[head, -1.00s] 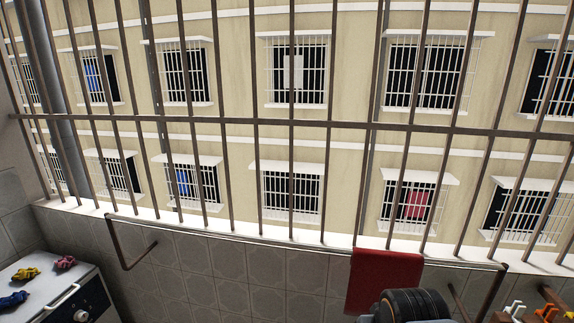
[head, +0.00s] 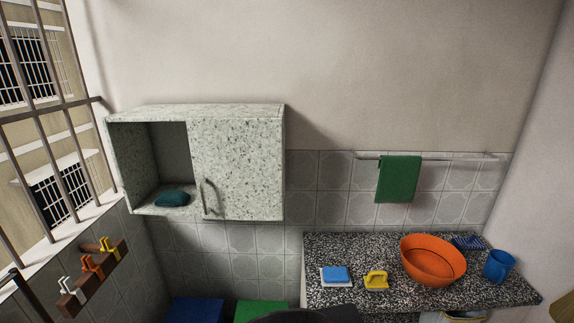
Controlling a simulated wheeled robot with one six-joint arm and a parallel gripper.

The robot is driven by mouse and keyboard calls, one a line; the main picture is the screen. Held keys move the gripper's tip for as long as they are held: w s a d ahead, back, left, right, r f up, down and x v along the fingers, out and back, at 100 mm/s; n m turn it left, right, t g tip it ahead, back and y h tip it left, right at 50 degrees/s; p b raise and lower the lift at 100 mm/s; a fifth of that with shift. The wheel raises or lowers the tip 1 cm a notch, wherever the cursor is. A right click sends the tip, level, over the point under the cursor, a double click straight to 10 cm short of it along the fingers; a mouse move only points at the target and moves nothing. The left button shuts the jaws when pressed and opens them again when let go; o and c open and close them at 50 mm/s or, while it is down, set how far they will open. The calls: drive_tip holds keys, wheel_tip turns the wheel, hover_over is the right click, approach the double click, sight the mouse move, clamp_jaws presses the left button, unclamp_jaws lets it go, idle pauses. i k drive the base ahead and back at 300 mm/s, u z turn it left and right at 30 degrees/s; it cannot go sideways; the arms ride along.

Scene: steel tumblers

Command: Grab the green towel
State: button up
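The green towel (head: 398,180) hangs folded over a thin wall rail (head: 450,158) on the tiled wall, right of centre in the head view. It hangs above the back of the speckled counter, and its front face shows fully. My gripper is not in view.
The speckled counter (head: 375,245) holds an orange bowl (head: 432,262), a blue mug (head: 498,266), a blue sponge (head: 336,273) and a yellow brush (head: 376,281). A wall cabinet (head: 237,165) juts out left of the towel. A hook rack (head: 92,277) is by the barred window.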

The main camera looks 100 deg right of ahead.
sight(398, 177)
drive_tip(key=k, duration=0.4)
drive_tip(key=z, duration=4.9)
drive_tip(key=k, duration=0.4)
drive_tip(key=z, duration=0.3)
drive_tip(key=i, duration=1.85)
drive_tip(key=u, duration=2.45)
